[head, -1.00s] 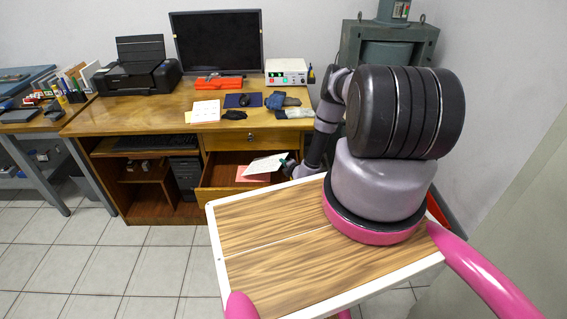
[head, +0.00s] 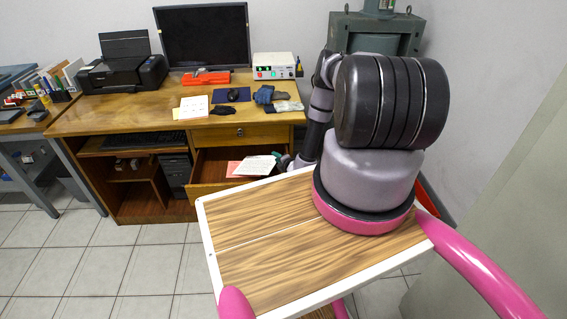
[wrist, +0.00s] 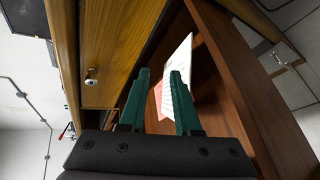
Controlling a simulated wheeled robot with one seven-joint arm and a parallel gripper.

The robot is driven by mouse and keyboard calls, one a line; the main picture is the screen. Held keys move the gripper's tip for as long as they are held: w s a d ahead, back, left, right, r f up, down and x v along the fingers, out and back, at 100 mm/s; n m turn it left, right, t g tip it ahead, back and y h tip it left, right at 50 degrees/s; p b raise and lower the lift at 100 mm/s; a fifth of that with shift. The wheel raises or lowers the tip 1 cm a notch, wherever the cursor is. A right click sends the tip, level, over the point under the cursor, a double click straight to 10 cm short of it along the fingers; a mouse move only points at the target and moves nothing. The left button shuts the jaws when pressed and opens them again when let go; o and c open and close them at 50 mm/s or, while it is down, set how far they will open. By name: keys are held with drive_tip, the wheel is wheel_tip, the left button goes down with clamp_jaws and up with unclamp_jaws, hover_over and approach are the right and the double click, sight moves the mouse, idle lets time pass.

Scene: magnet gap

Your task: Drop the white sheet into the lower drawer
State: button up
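The white sheet (head: 257,165) lies in the open lower drawer (head: 213,164) of the wooden desk, partly over a pink-red sheet (head: 233,168). In the wrist view, the white sheet (wrist: 177,68) shows beyond the fingers, with the pink-red sheet (wrist: 158,92) beside it. My gripper (wrist: 161,72) has its two green fingers apart, with a clear gap between the tips. In the head view, my gripper (head: 279,156) is over the right side of the drawer, at the sheet's right end. Part of the white sheet is hidden behind a finger in the wrist view.
The upper drawer (head: 240,133) is shut above the open one. The desktop (head: 130,112) holds a printer, monitor, papers, gloves and a white instrument (head: 274,66). A wood-topped, white-edged surface (head: 260,240) is in front. Tiled floor (head: 140,262) is clear at left.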

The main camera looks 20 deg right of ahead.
drive_tip(key=v, duration=0.8)
